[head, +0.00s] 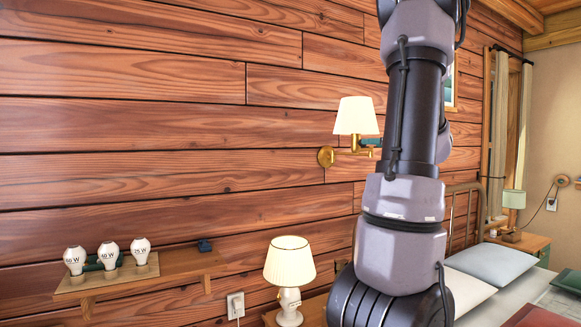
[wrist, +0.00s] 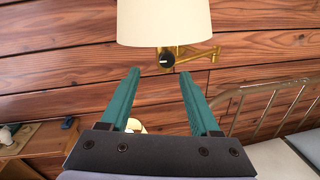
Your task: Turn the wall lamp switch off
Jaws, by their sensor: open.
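The wall lamp (head: 356,116) has a cream shade and a brass arm fixed to the plank wall, left of my arm in the head view. In the wrist view its shade (wrist: 163,20) fills the top middle. Just under the shade is a round black knob (wrist: 168,60) with a pale mark, probably the switch, beside the brass arm (wrist: 200,56). My gripper (wrist: 160,74) is open and empty. Its two teal fingers point toward the wall, and the knob shows between and just beyond their tips, apparently untouched. In the head view my arm hides most of the gripper.
A lit-looking table lamp (head: 290,262) stands below on a bedside table. A wooden shelf (head: 172,268) with several labelled bulbs is at lower left. A wall socket (head: 236,305) is near it. A metal bed frame (wrist: 270,100) is at right.

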